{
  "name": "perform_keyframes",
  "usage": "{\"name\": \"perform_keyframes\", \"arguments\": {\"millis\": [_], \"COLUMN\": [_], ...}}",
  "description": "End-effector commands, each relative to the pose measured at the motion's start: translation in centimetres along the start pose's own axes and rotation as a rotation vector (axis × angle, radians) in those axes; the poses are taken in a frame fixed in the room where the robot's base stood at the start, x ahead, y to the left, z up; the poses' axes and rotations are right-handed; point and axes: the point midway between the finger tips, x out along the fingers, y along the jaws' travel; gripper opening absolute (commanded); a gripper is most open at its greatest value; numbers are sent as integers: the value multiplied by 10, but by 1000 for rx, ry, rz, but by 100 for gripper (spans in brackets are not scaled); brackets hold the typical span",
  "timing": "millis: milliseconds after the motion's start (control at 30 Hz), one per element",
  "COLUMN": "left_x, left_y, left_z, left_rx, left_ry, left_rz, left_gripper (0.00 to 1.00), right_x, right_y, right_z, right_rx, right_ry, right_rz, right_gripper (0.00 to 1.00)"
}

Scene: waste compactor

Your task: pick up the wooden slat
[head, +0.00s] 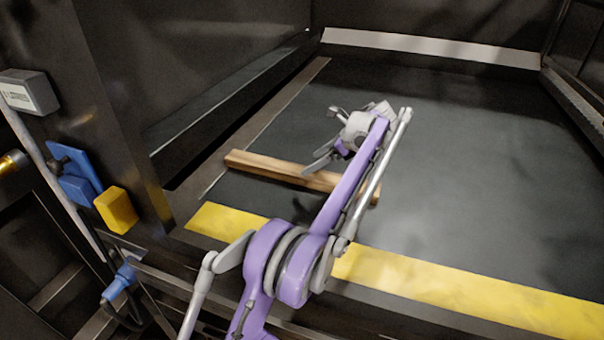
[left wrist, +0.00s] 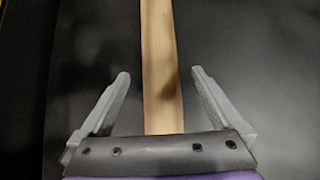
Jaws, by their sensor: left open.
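The wooden slat (head: 270,167) lies flat on the dark compactor floor, just behind the yellow stripe. Its right part passes behind my left arm in the head view. My left gripper (head: 325,137) is open above the floor close to the slat, seen from behind and partly hidden by its own wrist. In the left wrist view the slat (left wrist: 160,60) runs lengthwise between the two spread fingers of my left gripper (left wrist: 160,82), with a gap on each side. The fingers do not touch it. My right gripper is in neither view.
A yellow stripe (head: 470,296) marks the front edge of the floor (head: 470,190). A dark side wall (head: 205,60) with a ledge stands at the left. A yellow box (head: 116,210) and a blue box (head: 75,175) sit on the left post. The floor at right is clear.

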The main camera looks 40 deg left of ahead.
Motion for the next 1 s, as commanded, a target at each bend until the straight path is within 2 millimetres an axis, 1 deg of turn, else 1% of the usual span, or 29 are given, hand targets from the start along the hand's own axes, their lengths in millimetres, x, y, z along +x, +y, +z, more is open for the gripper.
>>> {"name": "perform_keyframes", "arguments": {"millis": [33,100,267,500,600,700,867,967,1000], "left_x": [10,17,27,62,71,74,74,74,74], "left_y": [0,0,0,-2,-2,-2,-2,-2,-2], "left_z": [-1,-1,0,0,0,0,0,0,0], "left_rx": [-1,-1,-1,-2,-1,0,0,0,0], "left_ry": [0,0,0,0,0,0,0,0,0], "left_rz": [1,1,0,0,0,0,-1,-1,-1], "left_gripper": [100,100,100,100,100,100,100,84,77], "right_x": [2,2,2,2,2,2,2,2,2], "right_y": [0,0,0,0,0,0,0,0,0], "right_z": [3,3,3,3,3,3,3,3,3], "right_rx": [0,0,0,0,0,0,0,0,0], "right_ry": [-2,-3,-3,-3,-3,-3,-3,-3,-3], "right_rz": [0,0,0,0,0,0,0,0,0], "right_gripper": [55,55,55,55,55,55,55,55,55]}}
